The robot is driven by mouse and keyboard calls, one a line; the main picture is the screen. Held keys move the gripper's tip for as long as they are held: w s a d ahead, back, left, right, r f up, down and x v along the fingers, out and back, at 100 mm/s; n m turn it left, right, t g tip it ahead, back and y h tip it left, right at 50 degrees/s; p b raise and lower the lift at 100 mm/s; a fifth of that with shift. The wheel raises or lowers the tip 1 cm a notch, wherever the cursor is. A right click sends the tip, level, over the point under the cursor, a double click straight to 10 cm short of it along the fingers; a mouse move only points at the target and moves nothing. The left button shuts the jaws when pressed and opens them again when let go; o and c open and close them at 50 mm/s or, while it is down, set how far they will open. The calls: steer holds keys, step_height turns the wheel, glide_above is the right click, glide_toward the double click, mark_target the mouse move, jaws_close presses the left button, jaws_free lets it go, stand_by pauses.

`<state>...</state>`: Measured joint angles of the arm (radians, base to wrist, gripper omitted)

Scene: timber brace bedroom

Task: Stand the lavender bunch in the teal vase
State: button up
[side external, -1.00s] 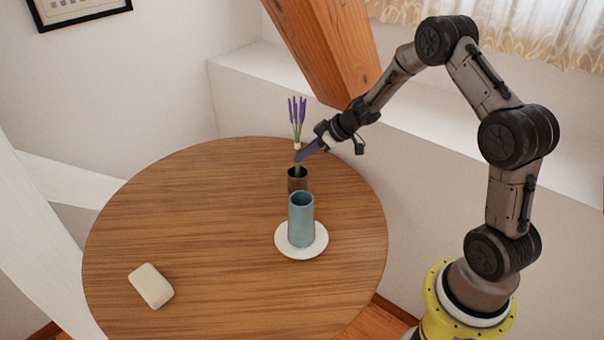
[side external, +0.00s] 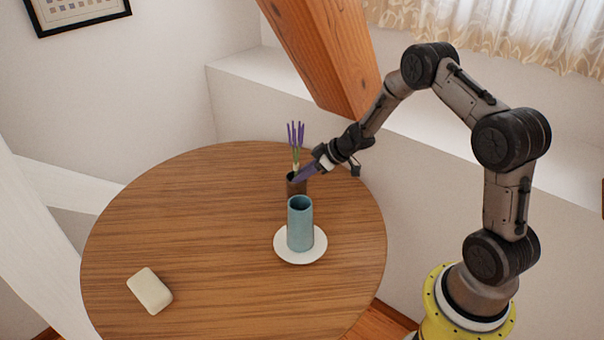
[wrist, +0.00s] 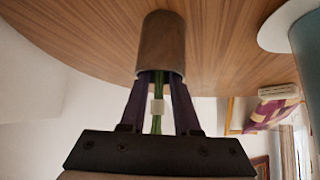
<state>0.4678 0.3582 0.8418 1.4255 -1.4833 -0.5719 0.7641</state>
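The lavender bunch (side external: 296,136) is upright in the brown cup (side external: 292,187), purple blooms on top, with its lower stems hidden inside. My gripper (side external: 296,180) reaches in low from the right, its purple fingers at the cup's rim.
The vase stands on a white plate (side external: 284,253). A cream block (side external: 150,291) lies at the table's front left. The left and middle of the round wooden table (side external: 190,220) are clear. A timber brace (side external: 325,60) slants down behind the gripper.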

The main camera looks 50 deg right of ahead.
steer(key=shift+r, duration=0.1)
steer(key=shift+s+r, duration=0.1)
steer(key=shift+r, duration=0.15)
steer(key=v, duration=1.2)
step_height(320, 180, up, 13)
steer(key=m+t+h, duration=0.2)
steer(key=h, duration=0.3)
steer(key=s+a+r+m+h, duration=0.2)
steer(key=s+r+h, duration=0.1)
steer(key=s+r, duration=0.25)
steer(key=s+a+f+g+y, duration=0.1)
steer(key=s+a+g+y, duration=0.1)
steer(key=s+a, duration=0.5)
steer(key=s+a+f+g+y, duration=0.1)
steer(key=s+a, duration=0.6)
steer(key=s, duration=0.7)
steer(key=shift+s+f+m+g+y, duration=0.2)
steer(key=shift+s+m+g+y, duration=0.15)
steer(key=shift+g+y, duration=0.4)
